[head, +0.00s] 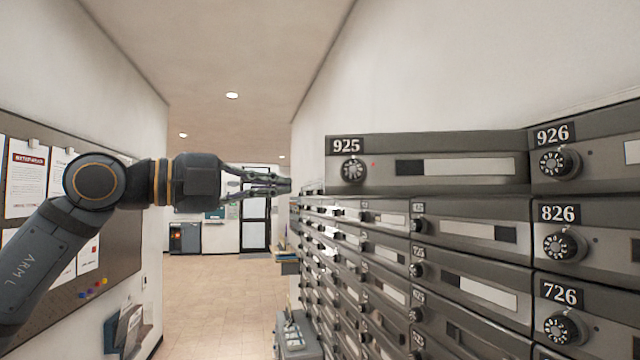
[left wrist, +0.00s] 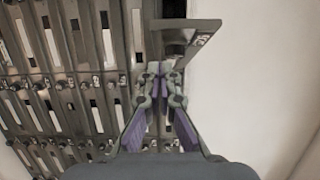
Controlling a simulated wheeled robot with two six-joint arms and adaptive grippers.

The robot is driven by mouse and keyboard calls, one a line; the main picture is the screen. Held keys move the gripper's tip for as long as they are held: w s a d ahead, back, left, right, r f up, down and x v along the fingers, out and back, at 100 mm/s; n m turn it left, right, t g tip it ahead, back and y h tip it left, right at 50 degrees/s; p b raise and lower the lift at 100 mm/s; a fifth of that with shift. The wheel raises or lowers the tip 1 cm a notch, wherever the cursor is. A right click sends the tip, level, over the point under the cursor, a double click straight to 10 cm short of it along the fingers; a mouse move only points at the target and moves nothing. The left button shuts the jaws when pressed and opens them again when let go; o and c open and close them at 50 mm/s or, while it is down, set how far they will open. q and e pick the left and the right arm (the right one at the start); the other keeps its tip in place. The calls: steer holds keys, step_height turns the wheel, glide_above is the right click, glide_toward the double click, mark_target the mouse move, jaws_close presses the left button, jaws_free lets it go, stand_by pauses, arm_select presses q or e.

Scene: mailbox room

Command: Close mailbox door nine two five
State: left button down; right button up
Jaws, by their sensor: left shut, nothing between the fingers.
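The mailbox door 925 (head: 430,162) is in the head view's middle right, in the top row. It stands swung out from the mailbox wall, its front with number plate, dial and pale label strip facing me. Its free edge is at the left, and its right edge is beside door 926 (head: 585,158). My left gripper (head: 289,186) is shut and empty, left of that free edge. In the left wrist view, the shut fingers (left wrist: 168,70) point toward the jutting door (left wrist: 188,23); I cannot tell whether they touch. My right gripper is out of view.
The mailbox wall's lower doors, such as 826 (head: 585,245) and 726 (head: 585,318), look shut. A notice board (head: 125,240) hangs on the left wall. The corridor floor (head: 215,290) between is clear. A grey bin-like object (head: 298,338) stands by the boxes.

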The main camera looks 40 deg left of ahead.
mark_target(326, 189)
arm_select(q)
steer(key=p+x, duration=0.1)
steer(key=x, duration=0.1)
steer(key=p+x, duration=0.2)
steer(key=x, duration=0.1)
steer(key=p+x, duration=0.2)
steer(key=x, duration=0.1)
steer(key=shift+a+r, duration=0.1)
steer(key=shift+r, duration=0.2)
steer(key=w, duration=0.1)
steer(key=w+a+p, duration=0.1)
steer(key=w+f+p, duration=0.1)
steer(key=shift+w+a, duration=0.3)
steer(key=shift+a, duration=0.1)
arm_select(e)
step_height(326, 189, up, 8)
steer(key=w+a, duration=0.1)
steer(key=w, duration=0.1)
arm_select(q)
steer(key=shift+s+d+r, duration=0.1)
steer(key=shift+d, duration=0.05)
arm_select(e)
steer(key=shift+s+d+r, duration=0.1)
